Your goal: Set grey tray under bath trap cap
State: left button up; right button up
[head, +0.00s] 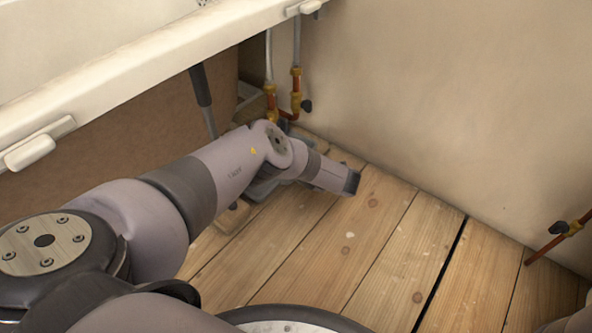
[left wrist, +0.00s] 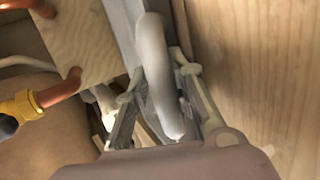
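In the head view my left arm reaches in from the left, low under the bath edge. My left gripper is mostly hidden behind its wrist there. In the left wrist view the two fingers of my left gripper (left wrist: 158,93) stand apart, one on each side of a pale, curved, pipe-like piece (left wrist: 158,65). I cannot tell whether they touch it. A flat grey strip (left wrist: 124,32) runs behind the curved piece; I cannot tell whether it belongs to the grey tray. My right gripper is not in view.
The white bath (head: 150,60) overhangs at upper left. Copper pipes with brass fittings (head: 297,92) rise at the back corner, and another pipe (head: 550,240) stands at the right wall. The plank floor (head: 370,235) is clear at the centre and right, with a dark gap.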

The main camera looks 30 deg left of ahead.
pick_arm(q)
jog(key=o, duration=0.3)
jog(key=shift+r, duration=0.15)
jog(key=shift+r+p, duration=0.3)
jog(key=shift+p, duration=0.1)
jog(key=shift+r+p, duration=0.45)
jog(key=shift+r, duration=0.1)
jog(key=p+v, duration=0.6)
jog(key=v, duration=0.5)
jog(key=shift+d+p, duration=0.35)
jog(key=shift+d, duration=0.05)
jog(key=shift+s+f, duration=0.15)
